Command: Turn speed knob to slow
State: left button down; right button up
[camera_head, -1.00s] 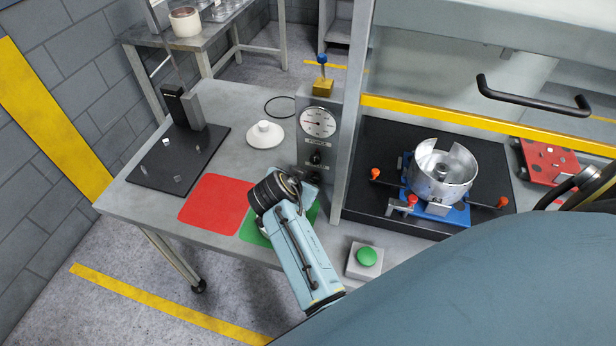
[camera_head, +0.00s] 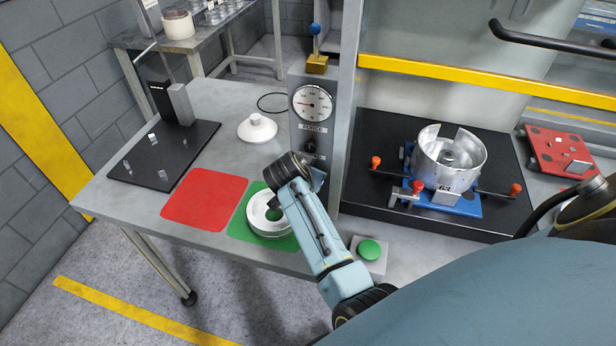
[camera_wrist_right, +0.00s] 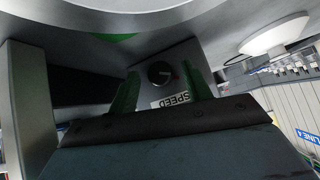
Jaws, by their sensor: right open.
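The speed knob (camera_wrist_right: 160,73) is a small round black knob on a grey panel in the right wrist view, with an upside-down SPEED label (camera_wrist_right: 172,101) beside it. A small reddish mark shows at its right edge; its setting is too small to read. My right gripper (camera_wrist_right: 160,80) is open, its two green fingers on either side of the knob in the picture; I cannot tell whether they touch it. In the head view, the knob (camera_head: 310,146) shows on the grey post under the FORCE gauge (camera_head: 313,103), partly behind my right arm. My left gripper is out of view.
A white ring (camera_head: 258,228) lies on the green mat (camera_head: 285,242), beside the red mat (camera_head: 204,199). A white lidded piece (camera_head: 257,129) stands left of the post. A green button (camera_head: 369,250) is near the front edge. A metal drum (camera_head: 432,172) sits in the blue fixture (camera_head: 462,207).

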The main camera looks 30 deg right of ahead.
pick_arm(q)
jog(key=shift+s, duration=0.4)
pick_arm(e)
jog(key=shift+c, duration=0.3)
jog(key=c, duration=0.9)
jog(key=shift+w, duration=0.1)
jog(key=shift+w+a+f+n+g+h, duration=0.1)
jog(key=shift+n+g+h, duration=0.5)
jog(key=shift+g, duration=0.2)
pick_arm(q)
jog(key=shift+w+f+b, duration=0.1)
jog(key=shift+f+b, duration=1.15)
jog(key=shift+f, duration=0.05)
pick_arm(e)
jog(key=shift+w+a+f+n+g+h, duration=0.1)
jog(key=shift+w+f+n+g+h, duration=0.05)
jog(key=shift+n+g+h, duration=0.9)
jog(key=shift+h, duration=0.25)
